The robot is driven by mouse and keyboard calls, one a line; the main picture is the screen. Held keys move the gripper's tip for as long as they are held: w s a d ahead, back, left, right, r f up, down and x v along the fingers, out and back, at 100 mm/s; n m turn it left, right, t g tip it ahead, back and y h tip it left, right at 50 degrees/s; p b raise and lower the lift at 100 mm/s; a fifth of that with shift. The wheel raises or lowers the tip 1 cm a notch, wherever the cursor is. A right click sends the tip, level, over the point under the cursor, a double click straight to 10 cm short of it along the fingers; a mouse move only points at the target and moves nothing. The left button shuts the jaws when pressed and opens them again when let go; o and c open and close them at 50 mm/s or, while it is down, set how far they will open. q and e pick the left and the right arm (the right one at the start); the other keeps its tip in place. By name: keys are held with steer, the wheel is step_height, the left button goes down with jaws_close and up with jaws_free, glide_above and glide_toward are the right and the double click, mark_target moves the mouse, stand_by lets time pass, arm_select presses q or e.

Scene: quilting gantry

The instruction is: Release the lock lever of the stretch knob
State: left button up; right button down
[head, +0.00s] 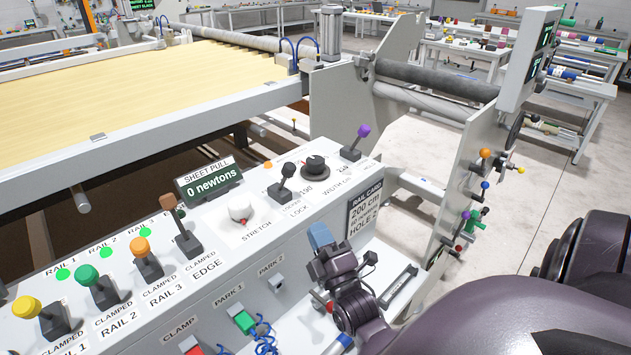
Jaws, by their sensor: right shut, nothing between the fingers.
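The stretch knob (240,211) is a white dial with a red mark, on the sloping white console above the printed word STRETCH. Its lock lever (287,180) is a short black lever with a rounded top, just right of the knob above the word LOCK. It stands close to upright, leaning slightly right. My right gripper (320,237) is shut and empty, its blue fingertips in front of the console's front edge, below and right of the lever and apart from it. My left gripper is not in view.
A black width dial (315,166) and a purple-tipped lever (356,143) stand right of the lock lever. A brown-topped edge lever (181,225) and several rail levers stand left. A display (209,183) behind the knob reads 0 newtons. A rail card (364,209) is on the right end.

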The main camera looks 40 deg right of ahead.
mark_target(291, 175)
steer(key=x, duration=1)
steer(key=shift+r, duration=0.1)
steer(key=shift+w+d+r, duration=0.2)
steer(key=shift+w+r, duration=0.05)
steer(key=shift+w, duration=0.4)
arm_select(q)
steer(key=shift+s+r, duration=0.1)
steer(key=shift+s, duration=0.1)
arm_select(e)
steer(key=shift+w+r, duration=0.1)
steer(key=shift+w, duration=0.1)
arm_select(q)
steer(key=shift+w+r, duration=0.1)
